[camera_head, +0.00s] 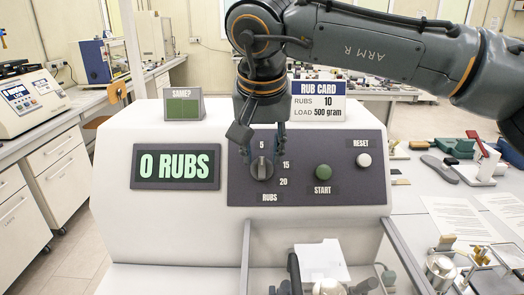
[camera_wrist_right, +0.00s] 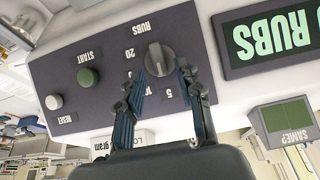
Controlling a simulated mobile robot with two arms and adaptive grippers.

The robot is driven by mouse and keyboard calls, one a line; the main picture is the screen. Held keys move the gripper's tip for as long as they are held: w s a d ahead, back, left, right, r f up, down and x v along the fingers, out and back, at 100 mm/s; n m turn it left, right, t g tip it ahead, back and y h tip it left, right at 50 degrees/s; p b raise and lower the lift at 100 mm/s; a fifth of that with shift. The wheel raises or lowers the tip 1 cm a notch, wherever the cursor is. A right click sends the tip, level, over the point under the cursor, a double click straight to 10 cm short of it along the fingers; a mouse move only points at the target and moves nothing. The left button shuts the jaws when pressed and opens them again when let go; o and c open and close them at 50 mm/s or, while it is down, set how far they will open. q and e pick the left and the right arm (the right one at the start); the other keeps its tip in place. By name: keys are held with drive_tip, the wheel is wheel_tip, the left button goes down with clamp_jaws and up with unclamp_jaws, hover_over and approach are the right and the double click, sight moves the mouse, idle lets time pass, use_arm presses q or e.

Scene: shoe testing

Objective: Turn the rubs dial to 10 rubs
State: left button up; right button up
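The grey rubs dial (camera_head: 262,170) is on the dark panel of the white machine; it also shows in the wrist view (camera_wrist_right: 159,59). Labels 5, 15 and 20 are readable around it; the 10 is hidden behind a finger in the head view. I cannot tell exactly where its pointer aims. The green display (camera_head: 175,166) reads 0 RUBS. My right gripper (camera_head: 263,151) points down in front of the panel, open, its blue-grey fingers apart at either side of the dial (camera_wrist_right: 158,75). I cannot tell whether they touch it. My left gripper is not in view.
A green START button (camera_head: 323,172) and a white RESET button (camera_head: 364,160) are right of the dial. A rub card (camera_head: 318,102) reading 10 rubs, 500 gram, and a small SAME? screen (camera_head: 183,107) stand on top. A clear-walled compartment (camera_head: 322,262) is below.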

drive_tip(key=shift+x, duration=0.8)
drive_tip(key=shift+c, duration=0.4)
clamp_jaws()
